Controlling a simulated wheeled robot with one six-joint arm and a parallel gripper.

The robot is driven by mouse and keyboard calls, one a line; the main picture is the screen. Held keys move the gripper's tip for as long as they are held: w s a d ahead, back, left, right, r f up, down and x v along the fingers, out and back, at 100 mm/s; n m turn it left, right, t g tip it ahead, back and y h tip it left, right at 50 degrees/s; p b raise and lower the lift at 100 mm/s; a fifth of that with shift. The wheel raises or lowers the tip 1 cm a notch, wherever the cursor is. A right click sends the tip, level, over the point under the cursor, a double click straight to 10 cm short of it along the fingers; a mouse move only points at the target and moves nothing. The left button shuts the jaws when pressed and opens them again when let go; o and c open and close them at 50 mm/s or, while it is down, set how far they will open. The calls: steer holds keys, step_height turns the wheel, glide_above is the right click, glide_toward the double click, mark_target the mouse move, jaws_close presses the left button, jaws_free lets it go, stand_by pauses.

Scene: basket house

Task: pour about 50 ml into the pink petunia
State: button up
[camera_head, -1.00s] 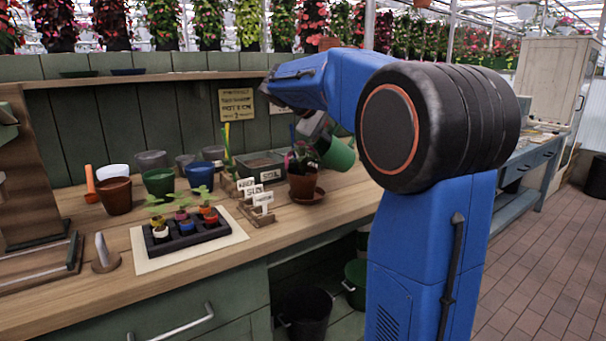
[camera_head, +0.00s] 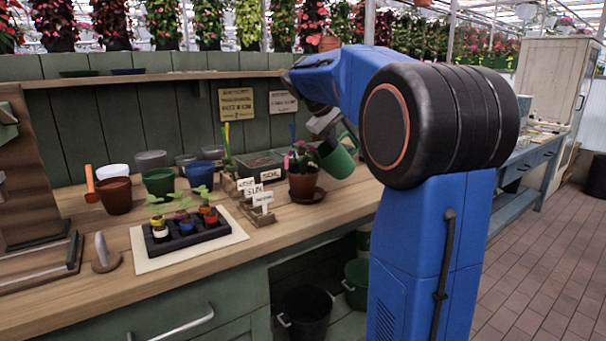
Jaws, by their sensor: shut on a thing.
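The pink petunia (camera_head: 302,161) grows in a terracotta pot (camera_head: 303,188) on a dark saucer (camera_head: 307,197) on the bench. A green vessel (camera_head: 338,162) is tilted just right of the plant, its left end close to the petunia. My gripper (camera_head: 324,127) is just above the vessel, partly hidden by my arm, and shut on it. The vessel's inside and any water stream are not visible.
Small signs (camera_head: 258,193) stand left of the petunia, with a soil tray (camera_head: 262,163) behind. A dark seedling tray (camera_head: 187,229) and several pots, including a terracotta one (camera_head: 116,197), stand farther left. The bench front is mostly clear.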

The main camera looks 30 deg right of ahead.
mark_target(355, 150)
steer(key=shift+d+f+y, duration=0.2)
steer(key=shift+f+y, duration=0.15)
steer(key=shift+y, duration=0.05)
steer(key=shift+s+d+f+y, duration=0.2)
steer(key=shift+d+f+y, duration=0.9)
steer(key=shift+f, duration=0.1)
stand_by(1.1)
steer(key=shift+s+d+f+t+y, duration=0.1)
steer(key=shift+d+f+t+y, duration=0.2)
steer(key=shift+d+f+y, duration=0.45)
steer(key=shift+s+d+f+y+b, duration=0.1)
steer(key=shift+d+f+y+b, duration=0.2)
steer(key=shift+d+f+y, duration=0.55)
steer(key=shift+d+f+t+y, duration=0.25)
steer(key=shift+f+y, duration=0.4)
steer(key=shift+y, duration=0.35)
steer(key=shift+a+r, duration=0.1)
steer(key=shift+a, duration=0.05)
stand_by(1.2)
